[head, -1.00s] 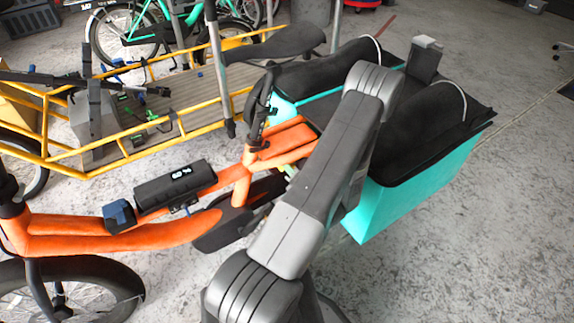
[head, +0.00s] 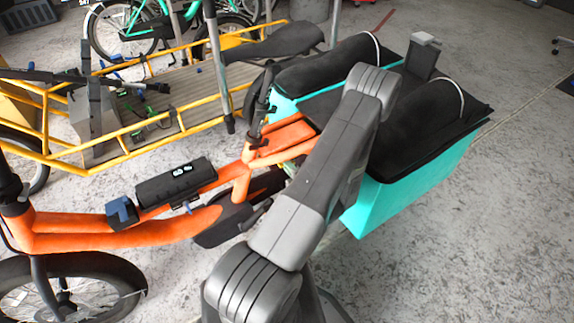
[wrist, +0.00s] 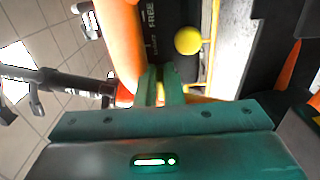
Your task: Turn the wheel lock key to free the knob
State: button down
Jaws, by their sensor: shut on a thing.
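In the wrist view my gripper (wrist: 160,72) is shut, its two fingers close together in the lower middle. What it grips is mostly hidden between the fingers, so I cannot make out the key's shape or how far it is turned. A round yellow knob (wrist: 188,40) sits just beyond the fingertips, a little to the right and apart from them. A dark plate (wrist: 152,22) with the word "FREE" lies beside the knob. In the head view my arm hides my gripper, the key and the knob.
An orange bike frame (head: 120,228) with a black battery (head: 177,184) stands to the left of my arm. A teal cargo box (head: 415,185) with black covers is behind and right of it. A yellow cargo bike (head: 60,168) stands behind. Floor at the right is clear.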

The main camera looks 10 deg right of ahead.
dwell(0.3)
jog(key=c, duration=1.6)
grip_release()
jog(key=shift+o, duration=0.2)
jog(key=shift+s+d, duration=0.1)
jog(key=p+v, duration=0.1)
jog(key=v, duration=1.2)
jog(key=shift+s, duration=0.35)
jog(key=shift+w, duration=0.1)
jog(key=b+x, duration=0.1)
jog(key=x, duration=1.2)
jog(key=shift+w, duration=0.35)
